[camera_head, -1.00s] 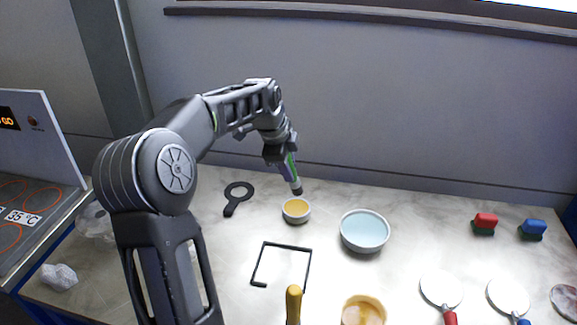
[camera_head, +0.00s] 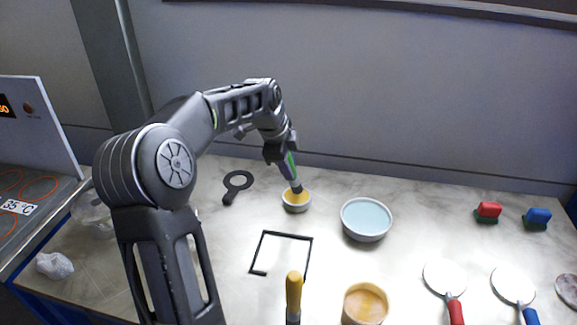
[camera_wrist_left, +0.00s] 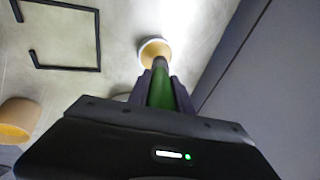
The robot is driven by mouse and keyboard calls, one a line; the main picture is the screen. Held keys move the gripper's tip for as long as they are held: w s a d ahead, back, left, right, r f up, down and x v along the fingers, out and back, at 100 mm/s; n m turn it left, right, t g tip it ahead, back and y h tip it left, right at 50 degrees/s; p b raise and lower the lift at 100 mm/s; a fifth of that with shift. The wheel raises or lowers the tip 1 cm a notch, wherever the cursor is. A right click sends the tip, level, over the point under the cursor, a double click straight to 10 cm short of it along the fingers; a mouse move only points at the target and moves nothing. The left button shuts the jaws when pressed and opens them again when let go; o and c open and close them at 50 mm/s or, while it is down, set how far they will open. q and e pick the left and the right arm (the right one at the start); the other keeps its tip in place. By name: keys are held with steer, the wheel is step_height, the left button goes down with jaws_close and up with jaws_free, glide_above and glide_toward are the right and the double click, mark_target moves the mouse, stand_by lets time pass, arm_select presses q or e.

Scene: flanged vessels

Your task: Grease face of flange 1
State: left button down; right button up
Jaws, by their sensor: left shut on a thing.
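My left gripper (camera_head: 285,158) is shut on a slim brush-like tool (camera_head: 294,184) with a green handle and dark tip. The tool points down, its tip at the small white bowl (camera_head: 296,204) of yellow grease. In the left wrist view the green handle (camera_wrist_left: 160,92) sits between the fingers and its dark end overlaps the yellow bowl (camera_wrist_left: 148,50). Whether the tip touches the grease is hard to tell. I cannot identify flange 1 in these views. My right gripper is not in view.
A bowl of pale blue liquid (camera_head: 366,218) stands right of the grease. A black ring-ended tool (camera_head: 236,186), a black angular frame (camera_head: 283,235), a tan-filled cup (camera_head: 365,303) and a yellow handle (camera_head: 293,292) are nearby. Red-handled (camera_head: 445,280) and blue-handled (camera_head: 513,288) discs lie right.

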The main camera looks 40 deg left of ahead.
arm_select(q)
steer(key=shift+f+b, duration=0.55)
steer(key=shift+f, duration=0.2)
stand_by(1.8)
steer(key=shift+r, duration=0.1)
steer(key=shift+r+p, duration=2.65)
steer(key=shift+r, duration=0.85)
